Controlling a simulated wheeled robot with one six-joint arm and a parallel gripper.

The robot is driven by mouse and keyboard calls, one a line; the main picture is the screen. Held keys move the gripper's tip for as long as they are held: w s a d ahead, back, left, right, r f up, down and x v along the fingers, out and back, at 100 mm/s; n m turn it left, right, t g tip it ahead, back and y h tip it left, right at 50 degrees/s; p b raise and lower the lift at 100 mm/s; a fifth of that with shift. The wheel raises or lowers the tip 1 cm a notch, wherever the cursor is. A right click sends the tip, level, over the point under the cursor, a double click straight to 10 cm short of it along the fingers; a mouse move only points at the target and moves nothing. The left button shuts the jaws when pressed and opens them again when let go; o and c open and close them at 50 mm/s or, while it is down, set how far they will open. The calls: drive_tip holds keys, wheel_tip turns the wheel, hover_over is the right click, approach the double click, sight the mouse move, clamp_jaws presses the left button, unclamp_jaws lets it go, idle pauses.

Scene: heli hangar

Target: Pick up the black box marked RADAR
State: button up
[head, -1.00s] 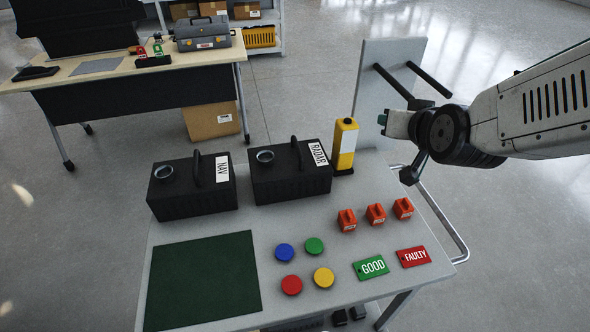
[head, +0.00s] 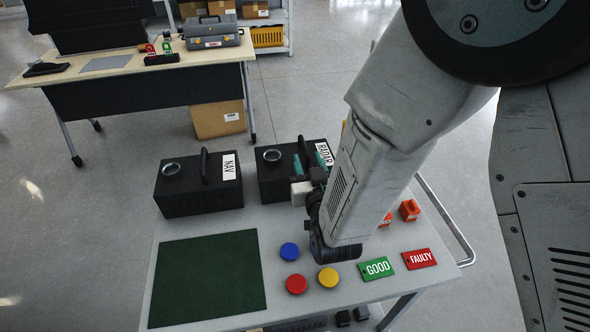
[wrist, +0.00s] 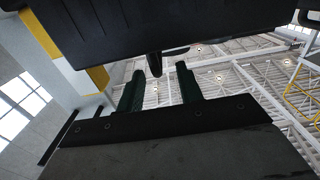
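The black RADAR box (head: 275,182) stands on the grey cart top, with a white label, a round port and a dark upright handle (head: 303,152). My gripper (head: 311,168) is over its right part and hides much of that side, including some of the label. In the wrist view the box's dark body (wrist: 100,35) fills the top. There my gripper (wrist: 159,82) is open, its two green-padded fingers apart. The handle (wrist: 155,63) shows in line with the gap, and I cannot tell how deep between the fingers it sits.
The black NAV box (head: 198,190) stands just left. A dark green mat (head: 208,280), coloured buttons (head: 296,284), a GOOD tag (head: 376,268) and a FAULTY tag (head: 419,259) lie in front.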

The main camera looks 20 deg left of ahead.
drive_tip(key=x, duration=0.4)
drive_tip(key=shift+w+a+f, duration=0.1)
drive_tip(key=shift+w, duration=0.2)
clamp_jaws()
idle(1.1)
